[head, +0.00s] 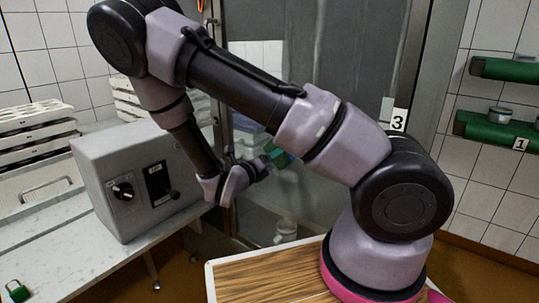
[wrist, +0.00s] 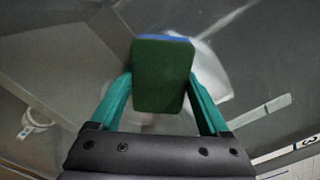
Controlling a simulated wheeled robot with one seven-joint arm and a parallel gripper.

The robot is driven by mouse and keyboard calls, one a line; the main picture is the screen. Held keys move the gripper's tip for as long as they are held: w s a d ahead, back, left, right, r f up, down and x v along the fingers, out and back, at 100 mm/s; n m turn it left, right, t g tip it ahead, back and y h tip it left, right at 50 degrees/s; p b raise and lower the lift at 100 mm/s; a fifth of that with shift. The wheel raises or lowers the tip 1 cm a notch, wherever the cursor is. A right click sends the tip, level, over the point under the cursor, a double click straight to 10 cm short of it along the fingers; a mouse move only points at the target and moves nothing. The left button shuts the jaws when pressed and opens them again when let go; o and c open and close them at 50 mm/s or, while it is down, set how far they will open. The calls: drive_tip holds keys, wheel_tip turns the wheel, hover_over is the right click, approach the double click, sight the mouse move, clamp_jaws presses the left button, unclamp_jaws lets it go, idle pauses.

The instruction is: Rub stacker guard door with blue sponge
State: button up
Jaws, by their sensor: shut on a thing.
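My gripper (wrist: 160,98) has green fingers shut on the blue sponge (wrist: 163,75). The sponge shows a broad dark green face toward the wrist camera, with a blue layer along its far edge. In the head view my gripper (head: 279,158) is in front of the stacker guard door (head: 345,50), a tall grey see-through panel in a metal frame. The door also fills much of the wrist view (wrist: 255,60), with a pale patch behind and right of the sponge. I cannot tell whether the sponge touches the door.
A grey control box (head: 145,185) with a knob stands on the left bench (head: 60,245), close to my forearm. White moulds (head: 35,125) are stacked behind it. Green shelves (head: 500,130) hang on the right wall. A white pot (head: 286,229) shows low behind the panel.

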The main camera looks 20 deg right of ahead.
sight(286, 159)
drive_tip(key=shift+s+d, duration=0.5)
drive_tip(key=shift+s, duration=0.3)
drive_tip(key=shift+s+d, duration=0.5)
drive_tip(key=shift+s, duration=0.3)
drive_tip(key=shift+s+d+r, duration=1.05)
drive_tip(key=shift+s+r, duration=0.25)
drive_tip(key=shift+r, duration=0.15)
drive_tip(key=shift+w+a, duration=1.7)
drive_tip(key=shift+w, duration=0.65)
drive_tip(key=shift+w+a, duration=1.7)
drive_tip(key=shift+w, duration=0.65)
drive_tip(key=shift+w+a, duration=1.7)
drive_tip(key=shift+w, duration=0.65)
drive_tip(key=v, duration=0.6)
drive_tip(key=shift+s+a, duration=0.1)
